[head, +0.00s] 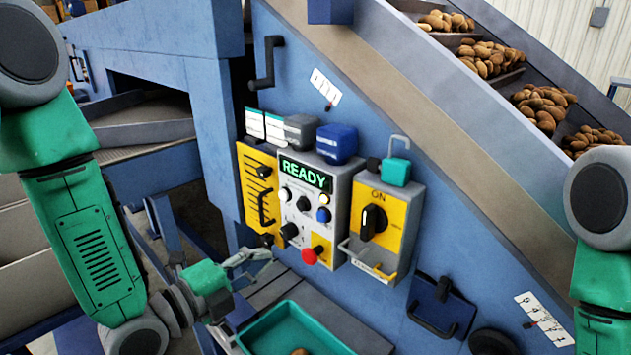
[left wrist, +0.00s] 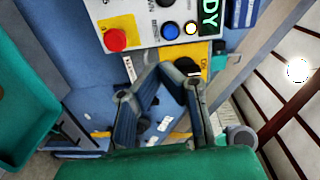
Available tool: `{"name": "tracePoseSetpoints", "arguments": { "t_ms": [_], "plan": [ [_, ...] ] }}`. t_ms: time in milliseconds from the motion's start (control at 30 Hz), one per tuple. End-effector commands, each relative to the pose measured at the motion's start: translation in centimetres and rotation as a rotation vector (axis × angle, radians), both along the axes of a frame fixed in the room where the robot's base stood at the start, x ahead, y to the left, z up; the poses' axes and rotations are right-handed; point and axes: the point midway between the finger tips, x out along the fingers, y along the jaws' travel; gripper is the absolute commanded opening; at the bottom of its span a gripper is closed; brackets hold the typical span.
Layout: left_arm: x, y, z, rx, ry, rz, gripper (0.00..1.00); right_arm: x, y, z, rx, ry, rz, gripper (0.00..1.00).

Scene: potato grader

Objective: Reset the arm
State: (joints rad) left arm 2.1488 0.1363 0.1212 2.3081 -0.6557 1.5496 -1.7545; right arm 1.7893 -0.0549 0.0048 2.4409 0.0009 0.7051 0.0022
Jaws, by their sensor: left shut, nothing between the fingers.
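My left arm comes in from the left of the head view. Its gripper (head: 262,256) is shut and empty in front of the machine's blue face, just below and left of the control box. In the left wrist view the two dark fingers (left wrist: 164,72) come together at their tips, near the control panel. Part of my right arm shows at the right edge of the head view; its gripper is out of the picture.
The control box (head: 306,197) shows a green READY display and a red stop button (head: 312,255). A yellow switch box (head: 384,225) reads ON. A green tray (head: 292,330) lies below. Potatoes (head: 487,57) lie on the sloping conveyor. A black handle (head: 434,305) sticks out lower right.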

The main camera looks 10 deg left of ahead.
Motion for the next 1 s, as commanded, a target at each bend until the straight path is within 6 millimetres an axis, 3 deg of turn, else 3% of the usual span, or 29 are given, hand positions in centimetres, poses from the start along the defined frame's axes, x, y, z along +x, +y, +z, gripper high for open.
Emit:
{"name": "tracePoseSetpoints", "arguments": {
  "t_ms": [133, 233, 400, 500, 600, 700, 833, 1000],
  "plan": [
    [-1.9, 1.2, -6.4, -0.090, 0.334, 0.080, 0.00, 0.0, 0.0, 0.0, 0.000, 0.000, 0.000, 0.40],
    [-5.0, 2.9, -12.6, -0.201, 0.681, 0.228, 0.00, 0.0, 0.0, 0.0, 0.000, 0.000, 0.000, 0.40],
    [-13.0, 6.9, -21.5, -0.421, 1.212, 0.652, 0.00, 0.0, 0.0, 0.0, 0.000, 0.000, 0.000, 0.40],
    [-18.3, 9.2, -24.8, -0.541, 1.420, 0.955, 0.00, 0.0, 0.0, 0.0, 0.000, 0.000, 0.000, 0.40],
    [-22.8, 11.0, -26.5, -0.640, 1.534, 1.235, 0.00, 0.0, 0.0, 0.0, 0.000, 0.000, 0.000, 0.40],
    [-25.9, 12.2, -27.3, -0.708, 1.579, 1.440, 0.00, 0.0, 0.0, 0.0, 0.000, 0.000, 0.000, 0.40],
    [-27.7, 12.8, -27.6, -0.752, 1.592, 1.570, 0.00, 0.0, 0.0, 0.0, 0.000, 0.000, 0.000, 0.40],
    [-27.9, 12.9, -27.6, -0.762, 1.592, 1.586, 0.00, 0.0, 0.0, 0.0, 0.000, 0.000, 0.000, 0.40]
  ]
}}
